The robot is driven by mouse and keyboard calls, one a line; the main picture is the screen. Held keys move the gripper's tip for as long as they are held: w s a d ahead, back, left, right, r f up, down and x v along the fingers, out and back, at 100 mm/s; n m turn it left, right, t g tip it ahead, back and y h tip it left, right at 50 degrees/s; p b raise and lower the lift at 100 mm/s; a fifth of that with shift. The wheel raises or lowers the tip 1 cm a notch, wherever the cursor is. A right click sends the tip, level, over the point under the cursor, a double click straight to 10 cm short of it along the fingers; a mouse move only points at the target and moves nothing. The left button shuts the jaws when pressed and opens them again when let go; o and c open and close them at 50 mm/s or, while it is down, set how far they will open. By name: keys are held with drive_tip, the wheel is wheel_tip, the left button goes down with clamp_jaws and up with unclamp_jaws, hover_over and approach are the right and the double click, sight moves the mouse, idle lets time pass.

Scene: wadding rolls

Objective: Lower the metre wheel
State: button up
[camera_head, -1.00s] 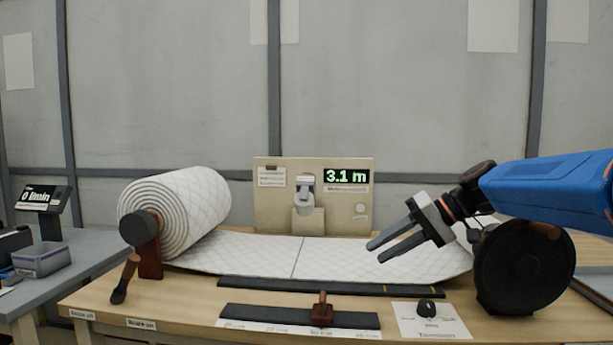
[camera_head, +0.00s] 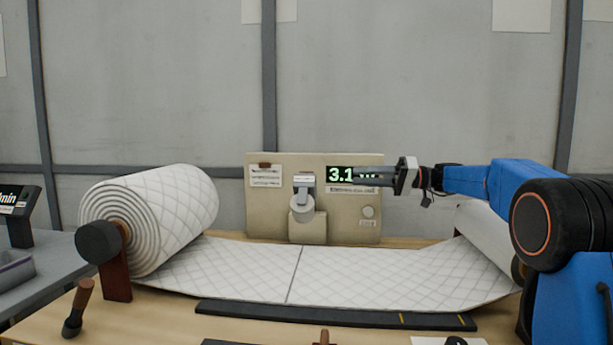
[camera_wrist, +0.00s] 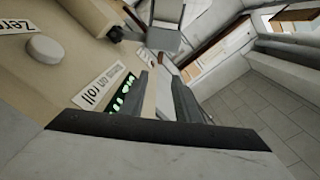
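The metre wheel (camera_head: 302,202) is a small pale wheel under a light grey lever (camera_head: 304,181) on the front of a beige panel (camera_head: 268,218). It stands above the quilted white wadding (camera_head: 340,275), with a beige block below it. My gripper (camera_head: 356,177) points left in front of the panel's right part, to the right of the wheel and apart from it. It covers part of the green display (camera_head: 340,174). In the wrist view my gripper (camera_wrist: 165,88) shows two fingers with a gap and nothing between them. The wheel is not clearly seen there.
A large wadding roll (camera_head: 150,215) stands at the left, with a dark-handled brake lever (camera_head: 77,305) in front. A second roll (camera_head: 485,235) is partly hidden behind my arm. A dark strip (camera_head: 330,313) runs along the wadding's front edge. Space above the wadding is clear.

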sight(307, 175)
drive_tip(key=a, duration=1.7)
drive_tip(key=shift+w+a, duration=0.1)
drive_tip(key=shift+w, duration=0.15)
clamp_jaws()
